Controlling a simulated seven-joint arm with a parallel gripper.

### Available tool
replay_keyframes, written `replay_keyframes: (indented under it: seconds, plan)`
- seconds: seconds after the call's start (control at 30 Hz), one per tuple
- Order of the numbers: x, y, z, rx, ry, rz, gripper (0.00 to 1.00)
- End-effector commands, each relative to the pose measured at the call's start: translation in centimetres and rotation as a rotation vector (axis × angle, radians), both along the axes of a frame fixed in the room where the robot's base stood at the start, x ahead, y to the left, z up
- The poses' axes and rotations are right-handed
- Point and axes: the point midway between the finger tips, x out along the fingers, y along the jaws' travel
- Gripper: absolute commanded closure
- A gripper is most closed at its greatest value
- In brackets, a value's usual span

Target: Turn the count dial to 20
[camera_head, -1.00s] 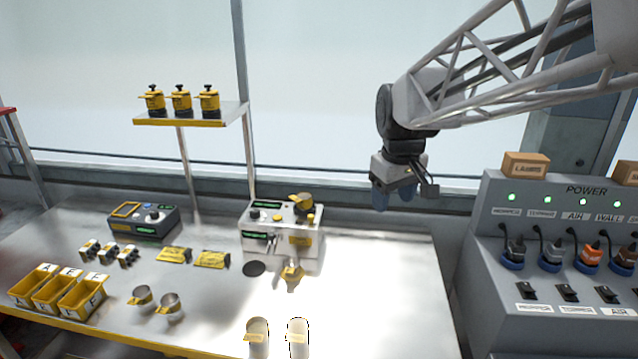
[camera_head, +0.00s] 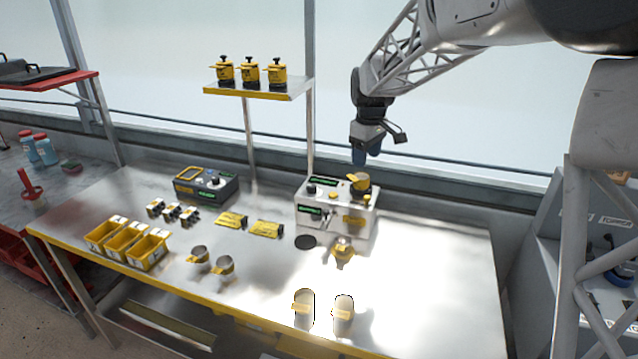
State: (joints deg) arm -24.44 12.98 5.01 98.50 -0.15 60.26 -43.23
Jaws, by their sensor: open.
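The white seeder machine (camera_head: 340,222) stands on the bench with a yellow hopper (camera_head: 360,182) on its top right. A small dark knob (camera_head: 311,189), a yellow knob (camera_head: 334,196) and green-lit displays show on it. A dark grey box (camera_head: 205,186) to its left also carries a display and knobs. The markings are too small to read, so I cannot tell which knob is the count dial or its setting. My gripper (camera_head: 366,157) points down, open and empty, in the picture just above the hopper; its blue fingers appear apart from the machine.
Yellow bins (camera_head: 142,250), metal cups (camera_head: 222,266), yellow packets (camera_head: 266,228) and two white cylinders (camera_head: 343,310) stand or lie on the steel bench (camera_head: 420,285). A raised shelf (camera_head: 255,91) holds yellow-black canisters. The bench's right part is clear.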

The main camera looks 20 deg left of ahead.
Motion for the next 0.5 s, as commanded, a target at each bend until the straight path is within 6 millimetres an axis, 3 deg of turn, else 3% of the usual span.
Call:
replay_keyframes:
  seconds: [0.2,0.5]
  plan:
    - [3.0,5.7,-2.9,-0.011,0.015,0.123,0.41]
    - [6.0,13.4,-7.1,-0.024,0.037,0.285,0.41]
